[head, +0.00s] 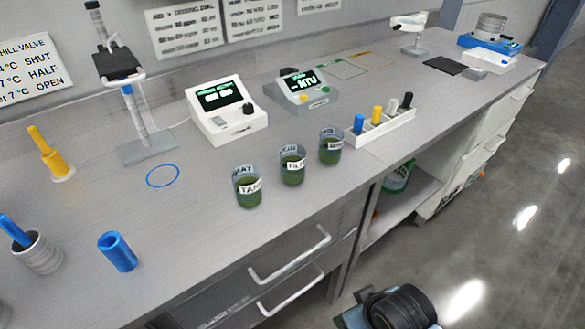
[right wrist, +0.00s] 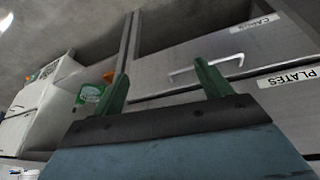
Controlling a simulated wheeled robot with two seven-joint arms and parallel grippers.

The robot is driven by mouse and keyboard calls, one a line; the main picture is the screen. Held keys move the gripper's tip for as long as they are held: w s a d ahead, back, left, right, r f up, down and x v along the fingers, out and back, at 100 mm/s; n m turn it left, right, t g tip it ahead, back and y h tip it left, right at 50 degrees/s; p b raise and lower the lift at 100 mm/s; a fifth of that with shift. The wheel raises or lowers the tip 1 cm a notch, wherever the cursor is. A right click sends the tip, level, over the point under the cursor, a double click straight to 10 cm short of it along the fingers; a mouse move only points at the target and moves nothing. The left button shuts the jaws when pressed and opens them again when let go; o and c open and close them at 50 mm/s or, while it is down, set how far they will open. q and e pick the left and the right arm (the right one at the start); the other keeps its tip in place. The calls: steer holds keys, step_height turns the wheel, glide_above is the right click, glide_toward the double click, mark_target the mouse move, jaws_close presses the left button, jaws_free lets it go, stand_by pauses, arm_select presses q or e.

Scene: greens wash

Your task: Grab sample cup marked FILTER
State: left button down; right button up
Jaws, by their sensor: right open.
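Three clear cups of dark green liquid stand upright in a slanting row near the front edge of the grey counter (head: 215,160). The middle cup (head: 292,168) has a white label starting "FIL". The cup to its left (head: 248,190) reads "TAN"; the label of the cup to its right (head: 330,149) is too small to read. My right gripper (right wrist: 161,72) is open and empty, its two green fingers apart, facing the drawer fronts below the counter. No cup shows in the right wrist view. My left gripper is not in view.
A white rack (head: 380,130) with coloured-handled tools stands right of the cups. Two display instruments (head: 226,112) (head: 302,93) stand behind them. A blue tube (head: 118,252) is at front left. Drawer handles (head: 290,256) stick out below the counter.

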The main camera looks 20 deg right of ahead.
mark_target(296, 177)
steer(key=w+a+r+m+t, duration=0.1)
steer(key=w+a+r+t, duration=0.3)
steer(key=w+r, duration=0.45)
steer(key=w+a+r+t, duration=0.2)
steer(key=w+r+t, duration=0.4)
steer(key=r, duration=0.4)
steer(key=shift+g, duration=0.4)
steer(key=x, duration=0.2)
steer(key=b+x, duration=0.1)
steer(key=x, duration=0.5)
steer(key=shift+w+r, duration=0.15)
steer(key=shift+r, duration=0.25)
steer(key=shift+w+f, duration=0.2)
steer(key=shift+w, duration=0.3)
steer(key=shift+w+b, duration=0.3)
steer(key=shift+w, duration=0.05)
steer(key=x, duration=0.3)
steer(key=shift+w+b, duration=0.35)
steer(key=shift+b, duration=0.05)
steer(key=shift+w, duration=0.4)
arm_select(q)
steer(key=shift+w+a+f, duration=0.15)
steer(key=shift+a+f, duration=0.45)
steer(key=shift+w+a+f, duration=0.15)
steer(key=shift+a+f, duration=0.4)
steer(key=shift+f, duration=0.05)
